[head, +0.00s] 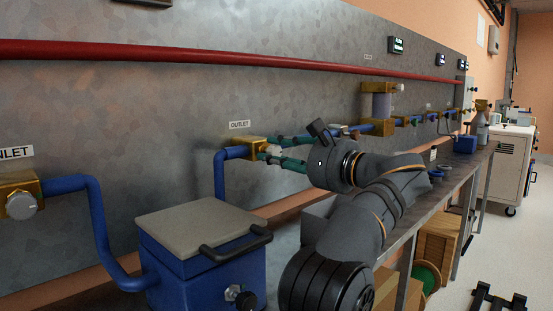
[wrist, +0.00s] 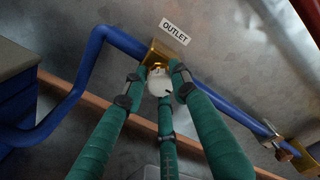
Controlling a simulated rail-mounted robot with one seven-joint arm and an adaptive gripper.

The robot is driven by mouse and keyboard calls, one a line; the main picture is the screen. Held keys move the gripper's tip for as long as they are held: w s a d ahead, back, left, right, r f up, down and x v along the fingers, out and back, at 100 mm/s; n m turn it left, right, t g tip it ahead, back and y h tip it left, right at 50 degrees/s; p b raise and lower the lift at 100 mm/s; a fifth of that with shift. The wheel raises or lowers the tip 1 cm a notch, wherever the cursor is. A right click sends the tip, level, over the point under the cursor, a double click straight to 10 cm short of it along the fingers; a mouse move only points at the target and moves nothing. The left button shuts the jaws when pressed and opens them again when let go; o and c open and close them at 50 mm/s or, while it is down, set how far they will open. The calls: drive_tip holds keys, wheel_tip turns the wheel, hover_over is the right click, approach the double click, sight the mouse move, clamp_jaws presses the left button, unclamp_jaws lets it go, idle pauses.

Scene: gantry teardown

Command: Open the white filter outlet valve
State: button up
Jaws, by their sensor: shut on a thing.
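The white outlet valve knob (wrist: 159,83) sits on the brass valve body (wrist: 166,54), under the OUTLET label (wrist: 175,32). In the head view the brass body (head: 257,148) is at the end of a blue pipe, and the knob is mostly hidden by my fingers. My gripper (head: 272,150) reaches in from the right. Its green fingers, seen in the wrist view (wrist: 157,88), are closed around the knob, with one finger on each side and one below. A small dark mark shows on the knob's face.
A blue filter box (head: 205,262) with a grey lid and dark handle stands just left of my arm. A valve (head: 20,200) under an INLET label is at far left. A red pipe (head: 200,54) runs along the wall above. More blue piping and brass fittings (head: 384,127) lie to the right.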

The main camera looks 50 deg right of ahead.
drive_tip(key=shift+a+r, duration=0.1)
idle(0.4)
drive_tip(key=o, duration=1.2)
drive_tip(key=shift+c, duration=0.2)
drive_tip(key=s+a, duration=0.1)
drive_tip(key=s, duration=1.1)
drive_tip(key=shift+a, duration=0.25)
drive_tip(key=shift+w, duration=0.15)
